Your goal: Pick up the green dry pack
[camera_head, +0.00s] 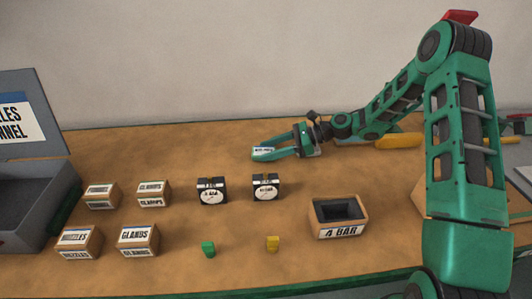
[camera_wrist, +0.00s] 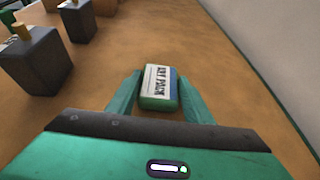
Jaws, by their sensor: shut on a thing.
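The green dry pack (camera_wrist: 158,87) is a small block with a white and blue label reading DRY PACK and a green edge. In the wrist view it lies between the two green fingers of my gripper (camera_wrist: 158,96), which are shut on it. In the head view the pack (camera_head: 263,150) shows its label between the fingertips of my gripper (camera_head: 264,152), near the back middle of the table. The fingers hide part of its sides. I cannot tell whether it touches the table or is slightly above it.
Two dark gauge blocks (camera_head: 211,191) (camera_head: 266,187) stand in front of my gripper. Several labelled boxes (camera_head: 138,239) stand at left beside a grey case (camera_head: 30,205). A 4 BAR box (camera_head: 338,217) is at right. Small green (camera_head: 208,249) and yellow (camera_head: 273,243) pieces lie in front. The wall is behind.

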